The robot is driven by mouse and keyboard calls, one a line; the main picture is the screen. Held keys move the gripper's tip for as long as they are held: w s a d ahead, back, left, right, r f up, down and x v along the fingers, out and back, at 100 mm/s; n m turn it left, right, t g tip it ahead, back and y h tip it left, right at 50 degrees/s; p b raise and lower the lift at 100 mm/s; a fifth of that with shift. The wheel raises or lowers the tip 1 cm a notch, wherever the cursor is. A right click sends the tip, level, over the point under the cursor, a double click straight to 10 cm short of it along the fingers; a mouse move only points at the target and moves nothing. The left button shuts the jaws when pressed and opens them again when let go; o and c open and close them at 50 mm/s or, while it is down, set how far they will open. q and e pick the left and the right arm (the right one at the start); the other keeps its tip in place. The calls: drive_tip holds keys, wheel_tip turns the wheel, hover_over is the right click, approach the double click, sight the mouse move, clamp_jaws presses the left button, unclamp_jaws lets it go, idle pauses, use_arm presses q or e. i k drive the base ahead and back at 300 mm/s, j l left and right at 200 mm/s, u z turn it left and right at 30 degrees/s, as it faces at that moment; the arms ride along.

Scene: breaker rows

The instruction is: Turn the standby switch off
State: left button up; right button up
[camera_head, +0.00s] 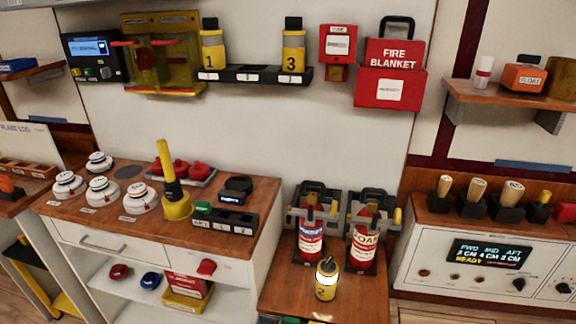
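I cannot make out a switch labelled standby in the head view. A white control panel (433,261) at the right has a small display (488,254) with "FWD MID AFT" and "READY" on it. Black knobs (519,284) and small round fittings sit on its front. A dark unit with a lit blue screen (89,47) and small buttons hangs on the wall at the upper left; its labels are too small to read. Neither of my grippers is in view.
A wooden-topped cabinet (262,190) at the left holds white round detectors (104,190) and a yellow plunger-like tool (173,192). Two red extinguishers (364,238) and a yellow bottle (326,280) stand on a lower wooden top. A red fire blanket box (390,87) hangs on the wall.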

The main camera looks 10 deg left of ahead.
sight(207, 268)
drive_tip(key=k+j, duration=0.1)
drive_tip(key=j, duration=0.35)
drive_tip(key=k+j, duration=0.1)
drive_tip(key=j, duration=0.75)
drive_tip(key=k+j, duration=0.15)
drive_tip(key=j, duration=0.25)
drive_tip(key=k+j, duration=0.1)
drive_tip(key=j, duration=0.35)
